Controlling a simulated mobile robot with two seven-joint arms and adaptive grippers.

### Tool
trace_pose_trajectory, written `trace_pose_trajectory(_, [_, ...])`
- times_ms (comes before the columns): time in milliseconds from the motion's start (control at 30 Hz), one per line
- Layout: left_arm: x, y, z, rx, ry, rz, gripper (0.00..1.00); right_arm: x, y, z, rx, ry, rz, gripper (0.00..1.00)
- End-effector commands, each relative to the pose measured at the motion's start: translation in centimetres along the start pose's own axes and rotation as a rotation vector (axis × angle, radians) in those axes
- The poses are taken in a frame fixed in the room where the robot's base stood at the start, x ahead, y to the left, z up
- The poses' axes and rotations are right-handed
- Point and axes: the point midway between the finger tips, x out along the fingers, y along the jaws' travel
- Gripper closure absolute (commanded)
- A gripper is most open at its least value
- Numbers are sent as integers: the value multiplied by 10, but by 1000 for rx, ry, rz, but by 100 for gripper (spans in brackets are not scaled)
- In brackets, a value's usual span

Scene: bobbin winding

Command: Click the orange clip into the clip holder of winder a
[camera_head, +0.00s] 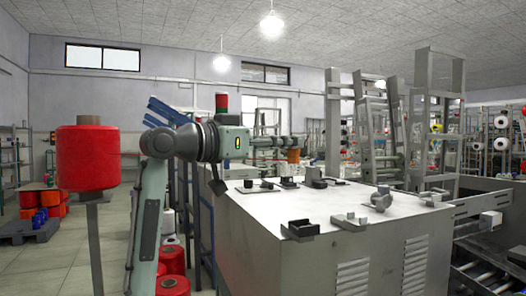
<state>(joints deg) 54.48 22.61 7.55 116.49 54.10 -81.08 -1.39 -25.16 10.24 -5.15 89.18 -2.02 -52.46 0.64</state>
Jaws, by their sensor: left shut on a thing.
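My left arm rises from the lower left and bends over beside the white-topped machine. My left gripper (217,182) shows as a small dark shape hanging below the wrist, left of the machine's back left corner. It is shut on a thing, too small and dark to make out. An orange piece (293,157) shows beyond the machine top's back edge; I cannot tell whether it is the orange clip. Several small dark and grey fittings sit on the machine top, including a dark holder (300,229) and a grey one (350,221). I cannot tell which is winder a's clip holder. My right gripper is not in view.
The machine top (262,203) has bare room between its fittings. A large red bobbin (87,158) stands on a post at the left. Red spools (172,286) stand on the floor left of the machine. Tall grey frames (436,125) rise behind it.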

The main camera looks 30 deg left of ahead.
Motion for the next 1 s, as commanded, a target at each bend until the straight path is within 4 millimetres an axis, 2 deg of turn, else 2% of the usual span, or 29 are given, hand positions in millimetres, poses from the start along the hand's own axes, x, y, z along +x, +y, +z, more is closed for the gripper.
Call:
trace_pose_trajectory(33, [-6, 15, 0, 1, -1, 54, 94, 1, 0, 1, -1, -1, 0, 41])
trace_pose_trajectory(100, [-14, 32, 0, 0, -1, 119, 94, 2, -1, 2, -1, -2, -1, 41])
trace_pose_trajectory(200, [-21, 48, 0, -2, -1, 179, 94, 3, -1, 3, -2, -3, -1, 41])
trace_pose_trajectory(300, [-25, 56, 2, -4, 0, 209, 94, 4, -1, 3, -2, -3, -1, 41])
trace_pose_trajectory(467, [-25, 58, 13, -7, -2, 217, 94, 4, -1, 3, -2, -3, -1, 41])
trace_pose_trajectory(767, [-25, 58, 54, -8, -1, 214, 94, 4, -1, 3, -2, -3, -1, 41])
trace_pose_trajectory(1000, [-25, 58, 67, -5, 1, 214, 94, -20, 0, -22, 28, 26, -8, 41])
